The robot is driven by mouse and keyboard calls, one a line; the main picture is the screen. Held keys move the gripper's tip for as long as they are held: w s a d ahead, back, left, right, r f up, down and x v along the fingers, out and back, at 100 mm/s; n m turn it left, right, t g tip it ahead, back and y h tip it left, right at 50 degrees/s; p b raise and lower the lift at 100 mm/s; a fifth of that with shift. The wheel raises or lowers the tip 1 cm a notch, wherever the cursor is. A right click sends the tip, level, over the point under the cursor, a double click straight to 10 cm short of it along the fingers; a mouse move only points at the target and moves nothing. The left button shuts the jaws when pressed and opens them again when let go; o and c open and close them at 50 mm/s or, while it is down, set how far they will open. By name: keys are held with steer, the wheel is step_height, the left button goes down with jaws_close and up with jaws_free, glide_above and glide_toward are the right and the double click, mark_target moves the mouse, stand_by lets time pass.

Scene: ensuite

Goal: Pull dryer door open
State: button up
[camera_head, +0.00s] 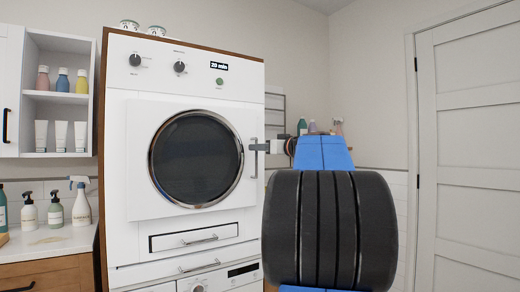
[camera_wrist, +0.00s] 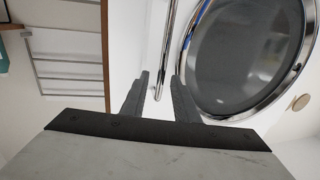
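The white dryer (camera_head: 235,85) stands upright in the head view. Its door (camera_head: 195,160) has round dark glass with a chrome ring and looks shut. The vertical metal handle (camera_head: 253,165) is at the door's right edge. My gripper (camera_head: 259,147) is at the handle's upper part. In the wrist view, the handle (camera_wrist: 168,45) passes between the two grey fingers of my gripper (camera_wrist: 160,80). The fingers are apart, with gaps beside the bar, so my gripper looks open around it. The door glass also shows in the wrist view (camera_wrist: 245,50). My arm hides the area right of the dryer.
A drawer (camera_head: 195,237) and a second appliance (camera_head: 215,278) are below the dryer door. A counter (camera_head: 45,242) with spray bottles and a shelf (camera_head: 57,97) stand left. A towel rack (camera_wrist: 70,70) is beside the dryer. A white room door (camera_head: 475,150) is at the right.

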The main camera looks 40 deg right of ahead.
jaws_close()
